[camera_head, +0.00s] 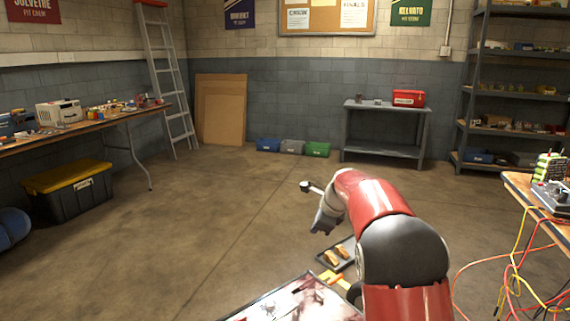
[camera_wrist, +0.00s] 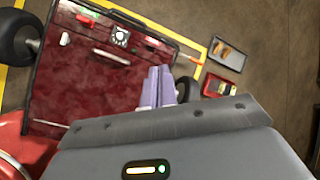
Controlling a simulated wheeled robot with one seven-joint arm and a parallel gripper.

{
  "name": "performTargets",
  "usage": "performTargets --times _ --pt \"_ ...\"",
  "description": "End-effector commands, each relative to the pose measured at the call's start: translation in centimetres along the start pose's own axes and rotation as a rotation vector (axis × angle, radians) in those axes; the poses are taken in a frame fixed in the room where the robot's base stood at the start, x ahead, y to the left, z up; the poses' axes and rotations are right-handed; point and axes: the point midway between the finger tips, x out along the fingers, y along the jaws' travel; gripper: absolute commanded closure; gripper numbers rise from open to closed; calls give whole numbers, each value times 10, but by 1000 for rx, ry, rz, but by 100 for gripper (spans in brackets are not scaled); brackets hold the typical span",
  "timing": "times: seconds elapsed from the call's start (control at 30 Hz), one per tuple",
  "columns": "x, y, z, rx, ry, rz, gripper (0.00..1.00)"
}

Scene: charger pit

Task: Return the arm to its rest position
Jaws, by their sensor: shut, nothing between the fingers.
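My arm (camera_head: 375,210), with red shells and a dark joint, reaches forward from the bottom right in the head view and bends down at its far end. In the wrist view my gripper (camera_wrist: 160,70) has its two pale purple fingers together, with nothing between them. They show over the right part of a low, dark red machine (camera_wrist: 85,75) with black edges and wheels. I cannot tell how high they are above it. In the head view the machine's top (camera_head: 290,303) shows at the bottom edge, partly cut off.
A black tray (camera_wrist: 228,66) with yellowish items and a red device (camera_wrist: 220,86) lie right of the machine. A table (camera_head: 520,188) with hanging cables stands at right. A workbench (camera_head: 100,125), yellow-lidded bin (camera_head: 68,190) and grey cart (camera_head: 385,150) stand farther off. The middle floor is clear.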

Motion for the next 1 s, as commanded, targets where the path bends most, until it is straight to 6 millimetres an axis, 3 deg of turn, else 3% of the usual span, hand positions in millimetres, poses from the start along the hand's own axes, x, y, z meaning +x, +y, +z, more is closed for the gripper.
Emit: performTargets --times 0.03,0.2,0.37,0.5,0.63,0.8,1.0 --pt "-30 11 -1 -85 4 -6 100" --pt "-105 59 -9 -407 32 -4 100" --pt "-162 116 -22 -721 66 7 100" --pt "-202 174 -37 -1002 106 24 100" --pt "-227 230 -54 -1268 149 54 100" --pt "-243 300 -82 -1587 212 112 100" --pt "-246 347 -104 -1820 262 172 100"
